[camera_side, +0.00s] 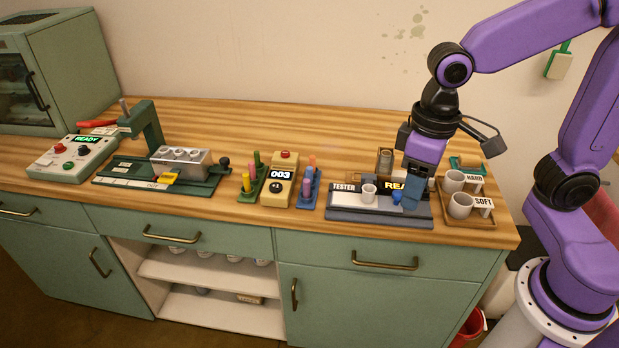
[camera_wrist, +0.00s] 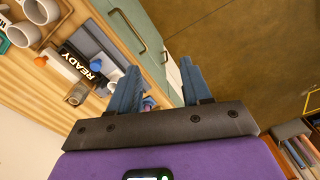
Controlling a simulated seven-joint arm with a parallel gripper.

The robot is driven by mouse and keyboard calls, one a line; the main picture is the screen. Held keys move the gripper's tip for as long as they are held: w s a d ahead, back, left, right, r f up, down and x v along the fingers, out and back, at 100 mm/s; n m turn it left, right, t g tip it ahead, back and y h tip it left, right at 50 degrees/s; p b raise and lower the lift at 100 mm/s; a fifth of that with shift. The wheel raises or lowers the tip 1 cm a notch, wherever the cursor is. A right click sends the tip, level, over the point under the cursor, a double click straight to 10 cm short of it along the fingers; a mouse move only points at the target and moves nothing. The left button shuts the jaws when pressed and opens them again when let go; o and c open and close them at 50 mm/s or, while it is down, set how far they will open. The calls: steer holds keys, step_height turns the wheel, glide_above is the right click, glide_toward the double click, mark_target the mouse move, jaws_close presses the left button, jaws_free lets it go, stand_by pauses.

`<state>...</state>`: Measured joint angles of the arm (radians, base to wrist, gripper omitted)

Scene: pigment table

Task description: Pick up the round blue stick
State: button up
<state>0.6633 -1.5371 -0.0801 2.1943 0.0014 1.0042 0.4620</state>
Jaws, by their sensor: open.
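A small round-topped blue piece (camera_side: 397,198) stands at the tester (camera_side: 345,209), just right of a white cup (camera_side: 369,192). It also shows in the wrist view (camera_wrist: 97,64), left of my fingers. I cannot tell whether it is a stick or a knob. A blue rack (camera_side: 317,191) further left holds a purple stick (camera_side: 306,187), an orange one (camera_side: 312,161) and a bluish one (camera_side: 309,172) whose shape is too small to tell. My gripper (camera_wrist: 158,65) is open and empty, above the tester; its fingers partly cover the tester in the side view.
A tray (camera_side: 484,218) with white cups marked HARD and SOFT stands right of the tester. A yellow counter box (camera_side: 283,180) stands between the blue rack and a green rack (camera_side: 248,193) of sticks. The table behind the racks is clear.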

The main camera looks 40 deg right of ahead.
steer(key=w+a+r+m, duration=0.1)
steer(key=w+a+m, duration=0.2)
steer(key=w+m, duration=0.45)
steer(key=m, duration=1.7)
glide_above(310, 168)
step_height(310, 168, down, 2)
steer(key=f, duration=1.1)
steer(key=shift+w+d, duration=0.1)
steer(key=shift+d, duration=0.2)
steer(key=shift+a+f, duration=0.15)
steer(key=shift+f, duration=1.3)
steer(key=shift+a+f, duration=0.15)
steer(key=shift+f, duration=1.25)
jaws_close()
